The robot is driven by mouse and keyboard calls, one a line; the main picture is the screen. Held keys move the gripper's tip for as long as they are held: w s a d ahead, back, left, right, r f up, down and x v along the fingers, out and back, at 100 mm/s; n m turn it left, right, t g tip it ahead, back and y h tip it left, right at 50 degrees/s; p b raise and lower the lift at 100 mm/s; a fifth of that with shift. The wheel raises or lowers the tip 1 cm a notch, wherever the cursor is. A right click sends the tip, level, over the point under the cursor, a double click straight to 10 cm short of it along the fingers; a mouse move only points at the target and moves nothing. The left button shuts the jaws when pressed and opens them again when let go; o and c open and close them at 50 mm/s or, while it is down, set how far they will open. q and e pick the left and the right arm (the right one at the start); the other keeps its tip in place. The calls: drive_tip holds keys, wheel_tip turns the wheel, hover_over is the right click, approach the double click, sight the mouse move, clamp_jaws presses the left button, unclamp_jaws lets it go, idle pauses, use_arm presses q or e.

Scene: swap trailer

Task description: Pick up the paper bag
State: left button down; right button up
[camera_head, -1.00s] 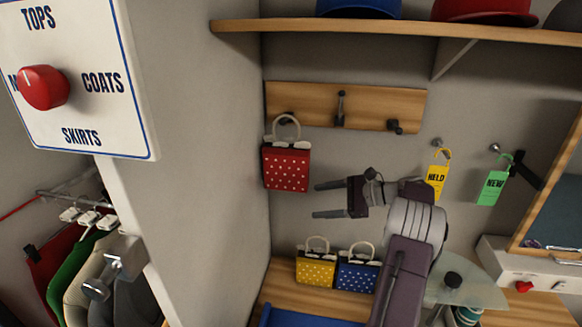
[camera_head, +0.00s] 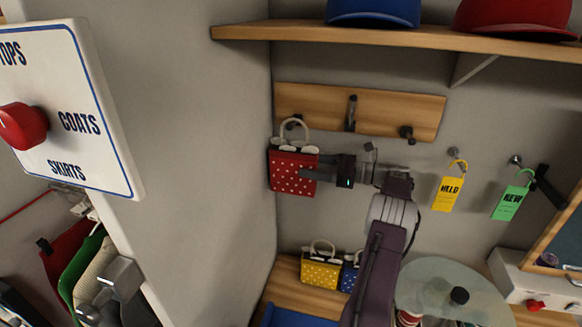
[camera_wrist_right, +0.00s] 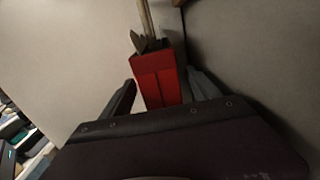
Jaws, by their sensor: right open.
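A red paper bag (camera_head: 291,176) with white dots and a pale loop handle hangs from the left hook of a wooden rack (camera_head: 375,112). My right gripper (camera_head: 318,169) is at the bag's right side, its fingers pointing left. In the right wrist view the red bag (camera_wrist_right: 158,80) shows its narrow side between the two open fingers (camera_wrist_right: 160,92). I cannot tell whether the fingers touch it. A yellow dotted bag (camera_head: 320,271) and a blue dotted bag (camera_head: 349,278) stand on the wooden surface below. My left gripper is not in view.
A wall corner (camera_head: 235,150) stands close to the left of the red bag. A shelf (camera_head: 420,38) with caps runs above. Yellow (camera_head: 448,193) and green (camera_head: 509,203) tags hang at right. A round glass table (camera_head: 450,290) is below.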

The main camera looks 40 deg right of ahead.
sight(294, 164)
drive_tip(key=shift+w+a, duration=0.15)
drive_tip(key=shift+a, duration=0.1)
drive_tip(key=p+x, duration=0.2)
drive_tip(key=shift+w+r+p, duration=0.2)
drive_tip(key=shift+w+p, duration=0.05)
drive_tip(key=shift+p, duration=0.1)
drive_tip(key=shift+w+a+f+p, duration=0.2)
drive_tip(key=shift+w+a, duration=0.2)
drive_tip(key=shift+w, duration=0.1)
drive_tip(key=shift+w+a+f+p, duration=0.15)
drive_tip(key=shift+w+a, duration=0.2)
drive_tip(key=shift+w, duration=0.15)
drive_tip(key=shift+w+a+f, duration=0.1)
drive_tip(key=c, duration=0.7)
clamp_jaws()
